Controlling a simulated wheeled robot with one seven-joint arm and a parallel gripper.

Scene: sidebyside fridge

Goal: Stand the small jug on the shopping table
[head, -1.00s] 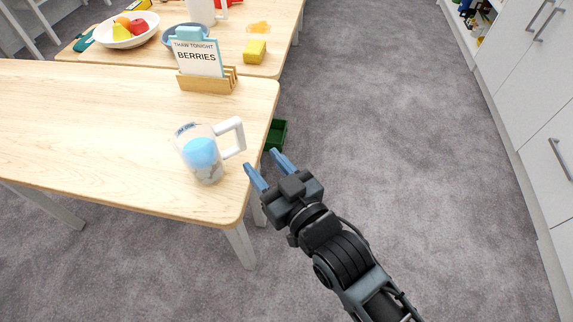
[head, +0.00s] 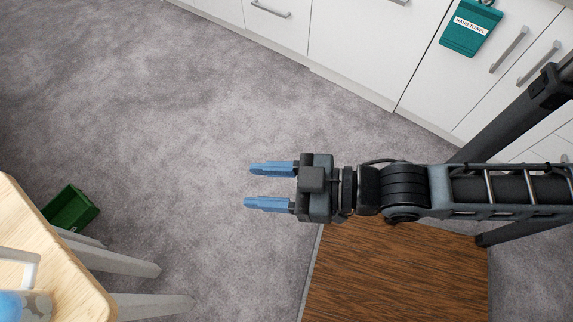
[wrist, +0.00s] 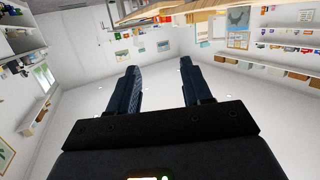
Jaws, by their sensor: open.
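A clear jug with blue in it and a white handle (head: 28,262) stands on the pale wooden table (head: 85,290) at the bottom left of the head view. Only part of the jug shows; the frame edge cuts off the rest. I cannot tell from these frames whether this is the shopping table. My gripper (head: 248,187) is open and empty over the grey carpet, well to the right of the table and jug. The wrist view shows its two dark fingers (wrist: 160,82) spread with nothing between them.
A green bin (head: 70,208) stands on the floor beside the table legs. A dark brown wood-grained surface (head: 400,280) lies below my arm. Open carpet lies between table and cabinets.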

